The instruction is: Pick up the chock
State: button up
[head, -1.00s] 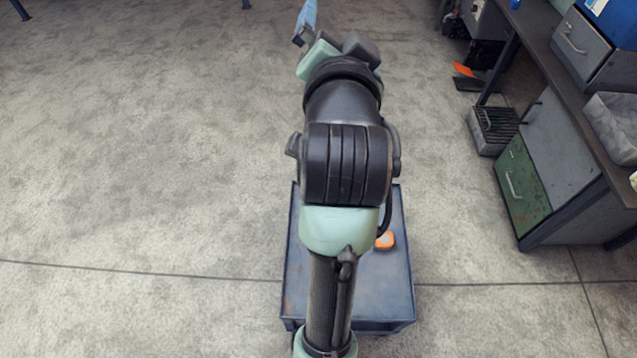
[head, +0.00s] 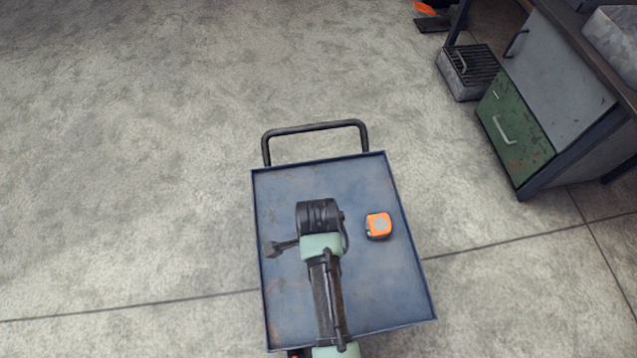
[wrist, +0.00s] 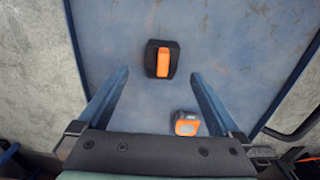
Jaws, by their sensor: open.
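The chock, a black block with an orange bar across its top (wrist: 162,59), lies on the blue cart top in the wrist view. In the head view my arm appears to hide it. My gripper (wrist: 160,73) is open, its two blue fingers pointing toward the cart top. In the wrist view the chock shows between and slightly beyond the fingertips, with a gap on each side and nothing held. How high the fingertips are above it I cannot tell.
An orange and grey tape measure (head: 378,226) sits right of my arm on the cart (head: 400,285); it shows by the right finger in the wrist view (wrist: 187,123). The cart has a low rim and a black handle (head: 315,127). A workbench with a green drawer (head: 515,136) stands at right.

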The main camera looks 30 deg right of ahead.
jog(key=f+b, duration=0.1)
jog(key=f, duration=0.1)
jog(key=f+b, duration=0.1)
jog(key=f, duration=0.2)
jog(key=f+b, duration=0.2)
jog(key=f, duration=0.1)
jog(key=shift+d+f, duration=0.25)
jog(key=shift+d, duration=0.1)
jog(key=shift+r, duration=0.1)
grip_shut()
